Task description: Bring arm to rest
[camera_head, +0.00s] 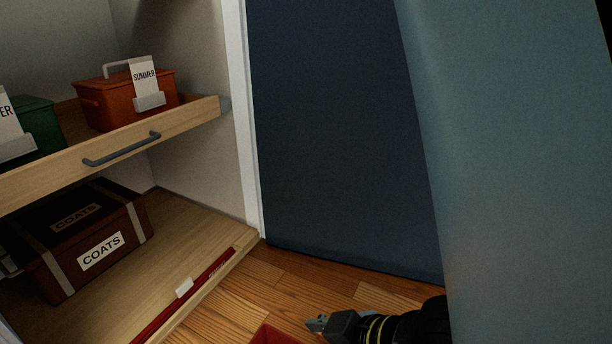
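My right gripper (318,323) is low in the picture, over the wooden floor, with its black arm coming in from the right. Its fingers are small and dark in this view, so I cannot tell whether they are open or shut. Nothing is visibly held in it. It is apart from the closet shelves on the left. My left gripper and arm are not in view.
An open closet holds a drawer with a blue-grey handle (122,149), an orange SUMMER box (108,102) and a green box (40,124). A brown COATS case (65,255) sits below. A red item (272,337) shows near the gripper. Blue panels (335,130) stand behind and right.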

